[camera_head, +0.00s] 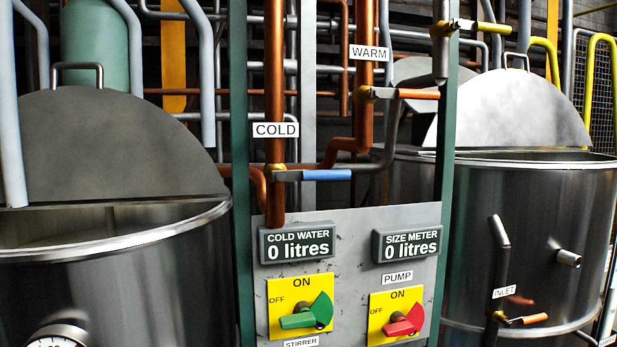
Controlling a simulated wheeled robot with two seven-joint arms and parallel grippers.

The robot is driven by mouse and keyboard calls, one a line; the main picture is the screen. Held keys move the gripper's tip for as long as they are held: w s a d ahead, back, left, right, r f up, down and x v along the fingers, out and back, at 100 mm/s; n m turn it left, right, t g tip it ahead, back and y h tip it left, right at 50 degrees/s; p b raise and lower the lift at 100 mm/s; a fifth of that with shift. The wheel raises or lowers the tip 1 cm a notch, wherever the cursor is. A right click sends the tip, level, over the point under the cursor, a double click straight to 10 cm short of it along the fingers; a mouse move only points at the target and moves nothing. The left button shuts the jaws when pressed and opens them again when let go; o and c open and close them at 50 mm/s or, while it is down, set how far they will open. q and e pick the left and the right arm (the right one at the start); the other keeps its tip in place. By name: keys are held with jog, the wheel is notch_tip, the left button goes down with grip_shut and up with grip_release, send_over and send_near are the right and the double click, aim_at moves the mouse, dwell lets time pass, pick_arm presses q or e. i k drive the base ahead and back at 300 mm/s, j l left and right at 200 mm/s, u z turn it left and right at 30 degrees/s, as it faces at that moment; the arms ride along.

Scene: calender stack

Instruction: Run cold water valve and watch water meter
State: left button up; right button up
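The cold water valve is a lever with a blue grip (327,175), lying horizontally to the right of the copper pipe labelled COLD (276,130). The water meter (297,244) on the grey panel below reads "COLD WATER 0 litres". Neither of my grippers shows in the head view.
A WARM pipe has an orange-grip lever (418,94). The panel (350,222) also bears a SIZE METER (406,244) at 0 litres, a green stirrer switch (308,315) and a red pump switch (403,322). Metal vats stand left (110,280) and right (535,230), with green posts flanking the panel.

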aim_at(289, 175)
jog(key=l+u, duration=0.1)
jog(key=u, duration=0.25)
jog(key=l+u, duration=0.1)
jog(key=u, duration=0.2)
jog(key=l+u, duration=0.15)
jog(key=u, duration=0.2)
jog(key=l+u, duration=0.2)
jog(key=l, duration=0.2)
jog(key=k+l+u, duration=0.2)
jog(key=l, duration=0.15)
jog(key=l+u, duration=0.2)
jog(key=l, duration=0.2)
jog(key=k+l+u, duration=0.2)
jog(key=l, duration=0.15)
jog(key=k+l, duration=0.15)
jog(key=l, duration=0.25)
jog(key=k+l, duration=0.15)
jog(key=l, duration=0.2)
jog(key=k+l, duration=0.1)
jog(key=l, duration=0.3)
